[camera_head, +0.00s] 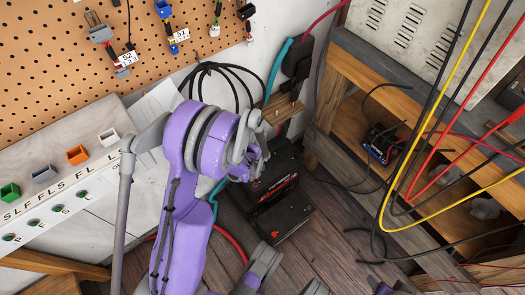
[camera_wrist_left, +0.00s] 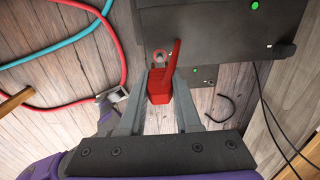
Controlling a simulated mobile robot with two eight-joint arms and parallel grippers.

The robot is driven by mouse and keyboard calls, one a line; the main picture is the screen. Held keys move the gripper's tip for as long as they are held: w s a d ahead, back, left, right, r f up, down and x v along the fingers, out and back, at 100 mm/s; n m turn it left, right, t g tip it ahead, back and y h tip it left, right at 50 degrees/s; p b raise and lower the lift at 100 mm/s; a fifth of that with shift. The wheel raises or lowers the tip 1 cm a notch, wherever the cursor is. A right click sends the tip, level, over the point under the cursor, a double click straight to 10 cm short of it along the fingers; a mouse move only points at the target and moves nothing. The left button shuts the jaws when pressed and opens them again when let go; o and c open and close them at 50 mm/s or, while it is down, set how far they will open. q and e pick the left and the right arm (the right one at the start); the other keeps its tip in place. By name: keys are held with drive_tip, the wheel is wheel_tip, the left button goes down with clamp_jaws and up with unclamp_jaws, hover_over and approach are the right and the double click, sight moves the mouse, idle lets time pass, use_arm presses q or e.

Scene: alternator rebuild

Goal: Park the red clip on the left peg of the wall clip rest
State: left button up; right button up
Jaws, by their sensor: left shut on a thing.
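The red clip (camera_wrist_left: 159,88) is between the two grey fingers of my left gripper (camera_wrist_left: 160,78) in the left wrist view, and the gripper is shut on it. Its handle part points up in that view, in front of a dark box with a round metal terminal (camera_wrist_left: 160,56). I cannot tell whether clip and terminal touch. In the head view my purple left arm hides the clip and most of the gripper. The wall clip rest, a small wooden block (camera_head: 284,107), is at the wall beyond the arm. My right gripper is not clearly in view.
Yellow, red and black cables (camera_head: 400,170) loop at the right before a wooden bench (camera_head: 385,75).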

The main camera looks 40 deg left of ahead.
use_arm(q)
drive_tip(key=shift+r, duration=0.1)
use_arm(e)
drive_tip(key=shift+r, duration=0.1)
idle(0.3)
use_arm(q)
wheel_tip(320, 180, up, 31)
drive_tip(key=p, duration=2)
drive_tip(key=w+a, duration=0.3)
drive_tip(key=w, duration=0.7)
drive_tip(key=w+a, duration=0.2)
drive_tip(key=w, duration=0.9)
use_arm(e)
wheel_tip(320, 180, up, 23)
use_arm(q)
drive_tip(key=f+b, duration=0.2)
drive_tip(key=f, duration=0.1)
drive_tip(key=f+b, duration=0.2)
drive_tip(key=f, duration=0.2)
drive_tip(key=f+b, duration=0.2)
drive_tip(key=f, duration=0.2)
drive_tip(key=shift+s+a, duration=0.1)
drive_tip(key=shift+s, duration=0.2)
drive_tip(key=shift+f+b, duration=0.5)
use_arm(e)
wheel_tip(320, 180, down, 8)
drive_tip(key=s, duration=0.1)
